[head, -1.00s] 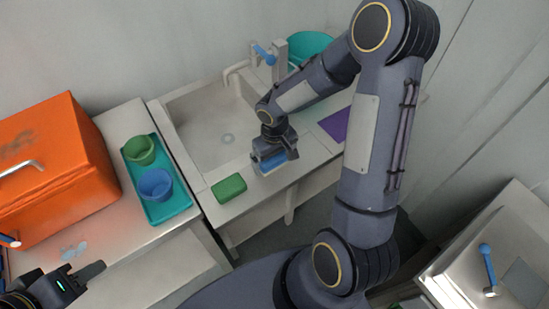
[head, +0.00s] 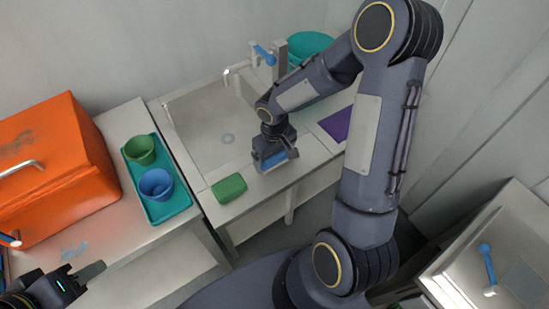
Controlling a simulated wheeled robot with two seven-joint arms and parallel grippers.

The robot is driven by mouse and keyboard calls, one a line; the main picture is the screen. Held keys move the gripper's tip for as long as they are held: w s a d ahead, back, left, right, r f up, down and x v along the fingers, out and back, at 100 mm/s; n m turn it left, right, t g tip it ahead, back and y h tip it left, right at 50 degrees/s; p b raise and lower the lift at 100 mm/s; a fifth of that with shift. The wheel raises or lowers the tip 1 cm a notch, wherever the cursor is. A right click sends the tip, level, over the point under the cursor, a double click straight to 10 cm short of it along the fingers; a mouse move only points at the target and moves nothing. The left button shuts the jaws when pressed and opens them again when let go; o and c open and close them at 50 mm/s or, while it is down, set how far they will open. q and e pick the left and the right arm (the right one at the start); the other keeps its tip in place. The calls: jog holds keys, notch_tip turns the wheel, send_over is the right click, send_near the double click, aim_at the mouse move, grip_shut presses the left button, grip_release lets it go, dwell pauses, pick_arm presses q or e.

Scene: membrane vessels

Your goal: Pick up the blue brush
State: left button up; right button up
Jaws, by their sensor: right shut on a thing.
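The blue brush (head: 276,160) is at my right gripper (head: 272,158), low over the front edge of the sink counter. Only a blue strip of it shows; the fingers hide the rest. My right gripper is shut on it. I cannot tell whether the brush still touches the counter. My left gripper (head: 82,279) is at the lower left, in front of the left table and away from the brush; its jaw gap is not clear.
A green sponge (head: 229,188) lies left of my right gripper. A sink (head: 205,125) with a blue-handled tap (head: 264,55) is behind. A teal tray (head: 172,208) holds a green cup (head: 140,150) and a blue cup (head: 156,184). An orange box (head: 55,165) stands left. A purple mat (head: 337,124) lies right.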

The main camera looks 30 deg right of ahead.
jog(key=s+a+r+b, duration=0.3)
jog(key=s+a+r, duration=0.6)
jog(key=s+r, duration=0.2)
jog(key=shift+r, duration=0.45)
jog(key=shift+w, duration=0.1)
jog(key=o, duration=0.4)
jog(key=c, duration=0.3)
jog(key=shift+w+f, duration=0.1)
